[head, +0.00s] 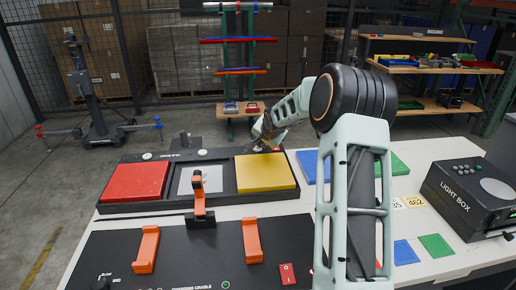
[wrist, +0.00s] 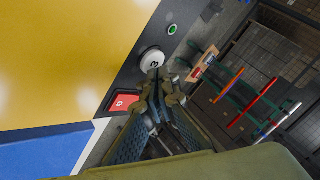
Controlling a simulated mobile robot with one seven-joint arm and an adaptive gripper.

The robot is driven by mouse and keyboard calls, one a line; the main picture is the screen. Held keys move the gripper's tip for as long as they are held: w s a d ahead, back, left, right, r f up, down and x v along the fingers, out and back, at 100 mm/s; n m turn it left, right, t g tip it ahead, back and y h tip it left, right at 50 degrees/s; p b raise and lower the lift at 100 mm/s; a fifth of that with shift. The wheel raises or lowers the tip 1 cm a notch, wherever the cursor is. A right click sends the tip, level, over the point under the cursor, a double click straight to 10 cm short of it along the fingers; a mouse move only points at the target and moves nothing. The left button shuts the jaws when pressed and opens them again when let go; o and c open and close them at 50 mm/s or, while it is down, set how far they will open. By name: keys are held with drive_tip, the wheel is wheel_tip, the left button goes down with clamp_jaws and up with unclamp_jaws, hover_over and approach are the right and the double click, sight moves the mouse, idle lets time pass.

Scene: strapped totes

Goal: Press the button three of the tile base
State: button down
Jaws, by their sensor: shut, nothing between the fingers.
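The black tile base (head: 150,207) lies on the white table with a red tile (head: 135,182), a grey-white tile (head: 199,180) and a yellow tile (head: 266,172). Two white round buttons (head: 147,156) (head: 202,152) show along its back edge. In the wrist view a white round button marked 3 (wrist: 152,59) sits beside the yellow tile (wrist: 70,60). My gripper (head: 262,146) is over the base's back right edge. In the wrist view my shut, empty fingertips (wrist: 157,84) are right by button three, partly overlapping it. I cannot tell whether they touch it.
A green round button (wrist: 172,30) and a red square (wrist: 123,103) flank button three. A blue tile (head: 308,167) lies right of the base. A black stand with an orange clip (head: 198,190) stands in front. The light box (head: 462,196) is at right.

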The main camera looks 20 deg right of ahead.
sight(261, 149)
idle(0.3)
drive_tip(key=shift+f+b, duration=0.45)
drive_tip(key=shift+r, duration=0.35)
idle(0.3)
drive_tip(key=shift+r+p, duration=2)
drive_tip(key=shift+r, duration=1.1)
drive_tip(key=shift+a, duration=0.1)
